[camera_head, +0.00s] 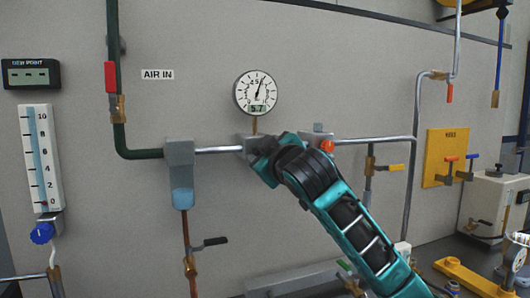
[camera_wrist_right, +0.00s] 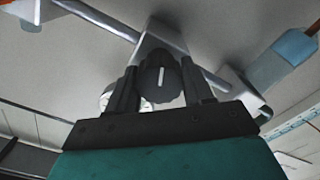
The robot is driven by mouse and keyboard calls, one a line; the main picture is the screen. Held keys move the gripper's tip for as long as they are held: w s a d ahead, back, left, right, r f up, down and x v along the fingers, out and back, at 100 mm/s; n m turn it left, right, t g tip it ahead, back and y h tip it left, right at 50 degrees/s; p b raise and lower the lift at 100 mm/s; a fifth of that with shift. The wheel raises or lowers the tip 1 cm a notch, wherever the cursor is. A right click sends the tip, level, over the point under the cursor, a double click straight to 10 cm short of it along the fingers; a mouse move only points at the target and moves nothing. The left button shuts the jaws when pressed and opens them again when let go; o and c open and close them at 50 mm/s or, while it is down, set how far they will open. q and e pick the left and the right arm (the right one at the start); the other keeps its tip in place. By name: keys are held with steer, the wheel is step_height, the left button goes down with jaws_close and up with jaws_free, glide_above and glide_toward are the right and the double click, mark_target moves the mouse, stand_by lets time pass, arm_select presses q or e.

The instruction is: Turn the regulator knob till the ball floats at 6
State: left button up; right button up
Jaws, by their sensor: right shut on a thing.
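The flow meter (camera_head: 40,155) hangs at the far left of the head view, with a scale running from 0 to 10. A small dark red ball (camera_head: 44,202) sits at its bottom, by the 0 mark. My right gripper (camera_head: 262,160) is at the regulator under the gauge. In the wrist view the gripper (camera_wrist_right: 160,92) has its two fingers on either side of a dark round knob (camera_wrist_right: 160,76) with a white line mark, shut on it. In the head view my gripper hides the knob. My left gripper is not in view.
A round gauge (camera_head: 255,92) sits above the regulator, its needle pointing up and slightly right. A blue knob (camera_head: 42,233) is below the flow meter. A filter bowl (camera_head: 182,185) hangs left of my gripper. An orange-red button (camera_head: 327,146) is close to its right.

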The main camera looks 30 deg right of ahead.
steer(key=shift+r+n, duration=0.1)
steer(key=shift+n, duration=0.7)
steer(key=o, duration=1)
steer(key=shift+a, duration=0.1)
steer(key=b+v, duration=0.1)
steer(key=v, duration=1.2)
